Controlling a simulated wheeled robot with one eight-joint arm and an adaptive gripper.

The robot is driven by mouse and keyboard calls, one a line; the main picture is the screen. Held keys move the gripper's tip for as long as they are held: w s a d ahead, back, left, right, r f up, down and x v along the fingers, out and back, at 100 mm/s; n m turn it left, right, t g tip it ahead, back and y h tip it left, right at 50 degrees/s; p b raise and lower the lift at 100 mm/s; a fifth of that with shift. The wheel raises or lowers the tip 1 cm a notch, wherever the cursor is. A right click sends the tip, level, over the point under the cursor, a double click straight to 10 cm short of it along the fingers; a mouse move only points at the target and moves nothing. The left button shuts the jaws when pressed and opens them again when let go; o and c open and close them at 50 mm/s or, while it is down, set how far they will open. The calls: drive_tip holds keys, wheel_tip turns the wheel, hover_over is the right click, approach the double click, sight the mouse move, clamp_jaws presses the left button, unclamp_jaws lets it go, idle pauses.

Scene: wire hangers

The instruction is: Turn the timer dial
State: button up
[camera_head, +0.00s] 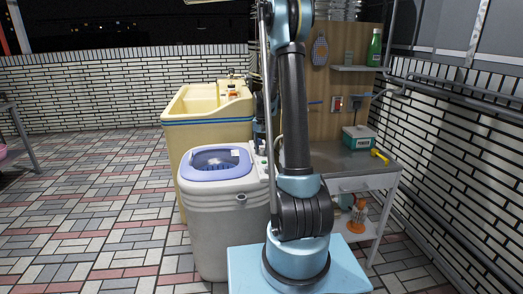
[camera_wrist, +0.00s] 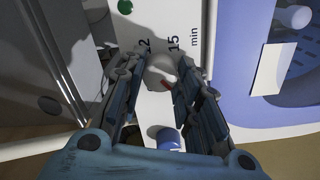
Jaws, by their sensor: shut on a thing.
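The fingers hide the dial's sides. In the head view the panel is on the right edge of the grey washing machine (camera_head: 212,232) with the lilac top. My arm hides much of that side, and the dial cannot be made out there.
A green round part (camera_wrist: 125,6) and a blue knob (camera_wrist: 168,138) are on the panel near the dial. A cream sink (camera_head: 195,105) stands behind the machine. A metal worktable (camera_head: 362,162) with a green-and-white box (camera_head: 358,138) stands right.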

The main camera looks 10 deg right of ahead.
sight(262, 149)
drive_tip(key=shift+w+m, duration=0.1)
drive_tip(key=shift+m, duration=0.5)
drive_tip(key=o, duration=1.1)
wheel_tip(262, 149, up, 12)
drive_tip(key=shift+f, duration=0.1)
